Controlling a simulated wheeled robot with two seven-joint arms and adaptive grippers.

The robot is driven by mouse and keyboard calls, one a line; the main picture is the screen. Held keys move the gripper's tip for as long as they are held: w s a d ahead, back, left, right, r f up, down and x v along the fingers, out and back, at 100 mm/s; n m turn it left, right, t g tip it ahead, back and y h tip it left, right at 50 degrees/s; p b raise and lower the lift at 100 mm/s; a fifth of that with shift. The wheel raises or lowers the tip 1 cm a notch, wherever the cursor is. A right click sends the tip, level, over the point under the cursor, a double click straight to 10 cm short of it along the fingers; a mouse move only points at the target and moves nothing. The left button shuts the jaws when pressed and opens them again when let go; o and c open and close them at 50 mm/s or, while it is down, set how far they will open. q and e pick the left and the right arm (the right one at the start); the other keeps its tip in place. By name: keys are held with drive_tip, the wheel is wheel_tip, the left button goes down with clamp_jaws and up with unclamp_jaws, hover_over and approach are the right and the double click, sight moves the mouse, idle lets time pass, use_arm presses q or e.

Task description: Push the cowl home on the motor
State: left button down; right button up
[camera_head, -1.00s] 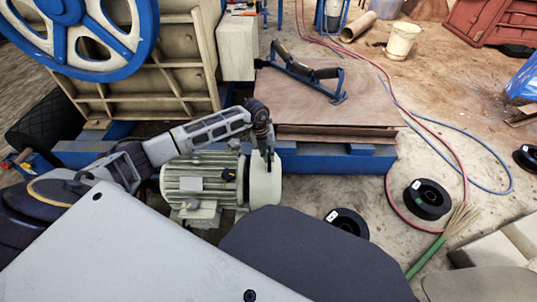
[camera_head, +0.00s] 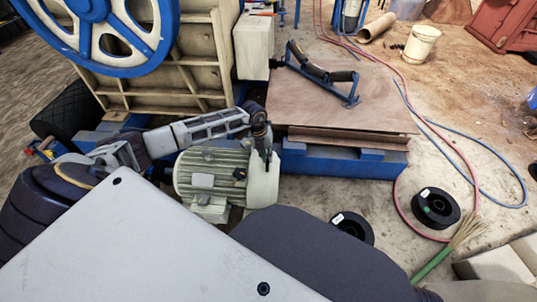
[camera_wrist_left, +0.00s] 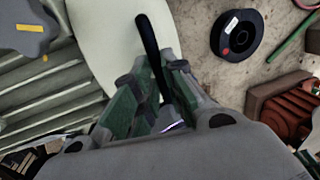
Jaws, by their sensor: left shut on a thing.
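The motor (camera_head: 208,174) is a pale green-beige finned body on feet, on the ground before the blue frame in the head view. Its fins show at the left of the left wrist view (camera_wrist_left: 45,95). The cowl (camera_head: 262,188) is a smooth pale cover at the motor's right end; it also shows in the left wrist view (camera_wrist_left: 105,35). My left gripper (camera_head: 264,158) is at the cowl, pointing down. In the wrist view its green-padded fingers (camera_wrist_left: 153,100) are shut around a dark strip at the cowl. Whether a gap remains at the joint cannot be told. My right gripper is not in view.
The blue frame (camera_head: 340,165) with a wooden board (camera_head: 330,105) stands close behind the motor. The crusher's blue flywheel (camera_head: 95,35) is at upper left. Black spools (camera_head: 436,208), hoses (camera_head: 480,170) and a brush (camera_head: 450,248) lie on the ground at right.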

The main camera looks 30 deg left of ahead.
use_arm(q)
drive_tip(key=shift+a, duration=0.25)
drive_tip(key=c, duration=1.5)
unclamp_jaws()
drive_tip(key=shift+s+a, duration=0.1)
drive_tip(key=shift+s, duration=0.05)
drive_tip(key=shift+r, duration=0.85)
drive_tip(key=r, duration=0.3)
drive_tip(key=a+r, duration=0.1)
drive_tip(key=r, duration=0.2)
drive_tip(key=s+a+r, duration=0.1)
drive_tip(key=r, duration=0.3)
drive_tip(key=shift+d, duration=0.1)
